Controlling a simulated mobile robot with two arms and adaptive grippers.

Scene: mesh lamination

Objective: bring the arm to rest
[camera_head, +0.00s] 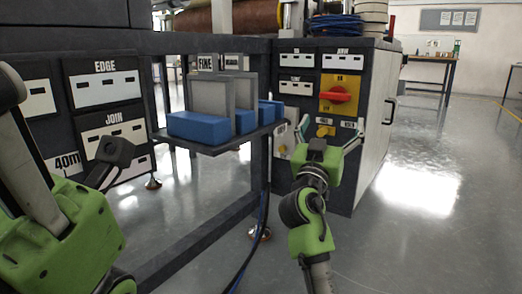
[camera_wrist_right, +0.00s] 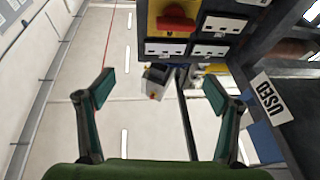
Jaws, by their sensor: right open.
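My right arm reaches up from the bottom of the head view, and its gripper (camera_head: 330,128) is held up in front of the dark cabinet. Its two fingers are spread, with nothing between them. In the right wrist view the gripper (camera_wrist_right: 158,92) also shows open and empty, with the floor behind it. My left arm (camera_head: 65,235) is at the left edge of the head view; its gripper cannot be made out there.
A cabinet (camera_head: 378,150) with a red rotary switch (camera_head: 341,95) on a yellow plate stands behind my right gripper. A shelf (camera_head: 212,148) with blue blocks (camera_head: 200,126) and grey plates juts out left of it. The floor (camera_head: 430,220) at right is clear.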

